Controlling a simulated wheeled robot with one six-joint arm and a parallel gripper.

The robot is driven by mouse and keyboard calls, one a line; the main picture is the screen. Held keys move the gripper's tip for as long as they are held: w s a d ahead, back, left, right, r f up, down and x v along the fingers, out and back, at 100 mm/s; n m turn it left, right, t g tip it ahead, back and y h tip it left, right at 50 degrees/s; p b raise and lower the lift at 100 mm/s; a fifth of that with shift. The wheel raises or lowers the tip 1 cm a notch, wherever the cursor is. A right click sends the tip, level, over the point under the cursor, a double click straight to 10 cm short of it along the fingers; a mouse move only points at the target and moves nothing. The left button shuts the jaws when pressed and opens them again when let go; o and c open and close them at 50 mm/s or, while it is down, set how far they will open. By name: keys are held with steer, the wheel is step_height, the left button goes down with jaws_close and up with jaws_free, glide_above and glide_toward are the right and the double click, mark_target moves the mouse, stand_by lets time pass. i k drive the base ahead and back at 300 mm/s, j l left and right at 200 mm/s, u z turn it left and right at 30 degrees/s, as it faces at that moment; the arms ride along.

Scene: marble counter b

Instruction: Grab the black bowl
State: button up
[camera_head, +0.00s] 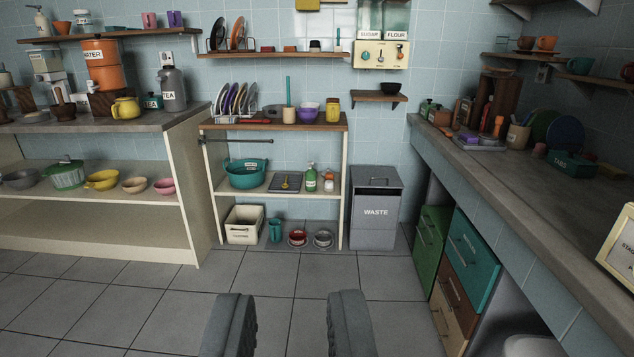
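A small black bowl (390,88) sits on a short wooden wall shelf (372,97) on the tiled back wall, above the grey waste bin. It is small and far off in the picture. My gripper (291,298) shows at the bottom of the picture, with its two grey fingers wide apart and only floor seen between them. It is open and empty, well short of the bowl and lower in the picture.
The grey waste bin (375,210) stands below the bowl. A wooden shelf unit (332,122) with a purple bowl (308,107) is to its left. A long counter (540,180) with drawers runs along the right. Tiled floor (285,272) ahead is clear.

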mark_target(391, 88)
steer(key=i+j, duration=0.15)
steer(key=i, duration=1.55)
steer(key=i+l+z, duration=0.1)
steer(key=i+z, duration=0.25)
steer(key=i, duration=0.2)
steer(key=i+z, duration=0.3)
steer(key=i, duration=0.3)
steer(key=i+j+z, duration=0.35)
steer(key=i, duration=0.2)
steer(key=i+z, duration=0.35)
steer(key=i, duration=0.35)
